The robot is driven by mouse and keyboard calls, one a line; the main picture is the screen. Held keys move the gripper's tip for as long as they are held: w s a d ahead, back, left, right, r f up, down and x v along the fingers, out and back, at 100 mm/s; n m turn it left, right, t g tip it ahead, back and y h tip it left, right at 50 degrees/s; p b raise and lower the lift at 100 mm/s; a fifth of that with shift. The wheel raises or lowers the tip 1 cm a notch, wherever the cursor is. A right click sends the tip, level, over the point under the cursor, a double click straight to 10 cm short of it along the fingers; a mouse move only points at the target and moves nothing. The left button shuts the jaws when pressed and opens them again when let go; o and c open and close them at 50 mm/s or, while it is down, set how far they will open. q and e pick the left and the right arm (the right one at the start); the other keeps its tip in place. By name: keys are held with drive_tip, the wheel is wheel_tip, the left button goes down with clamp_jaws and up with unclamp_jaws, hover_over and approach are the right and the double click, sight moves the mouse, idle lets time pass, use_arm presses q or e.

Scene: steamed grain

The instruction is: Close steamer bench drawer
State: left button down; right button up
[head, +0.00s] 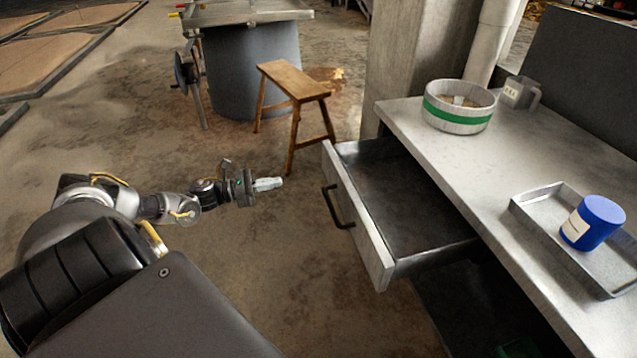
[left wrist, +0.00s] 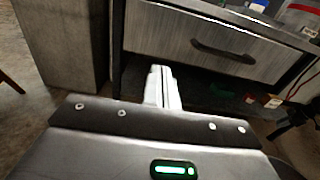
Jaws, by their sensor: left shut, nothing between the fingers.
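The steamer bench drawer (head: 358,218) stands pulled out from the bench, with a pale front, a dark bar handle (head: 336,207) and an empty dark inside. In the left wrist view the drawer front (left wrist: 170,38) and its handle (left wrist: 222,50) show ahead of the fingers. My left gripper (head: 268,184) is shut and empty, to the left of the drawer front and apart from it. Its closed fingers also show in the left wrist view (left wrist: 161,86), below the drawer front. My right gripper is not in view.
A wooden stool (head: 293,82) and a pillar (head: 412,45) stand behind. The floor left of the drawer is clear.

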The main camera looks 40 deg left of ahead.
sight(329, 173)
use_arm(q)
drive_tip(key=x, duration=1.3)
drive_tip(key=shift+a+p, duration=0.1)
drive_tip(key=shift+p, duration=0.3)
drive_tip(key=shift+w+d, duration=0.35)
drive_tip(key=shift+w, duration=0.1)
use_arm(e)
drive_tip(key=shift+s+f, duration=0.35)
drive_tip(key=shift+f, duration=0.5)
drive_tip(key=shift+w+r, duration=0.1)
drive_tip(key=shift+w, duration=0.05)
use_arm(q)
drive_tip(key=shift+w, duration=0.1)
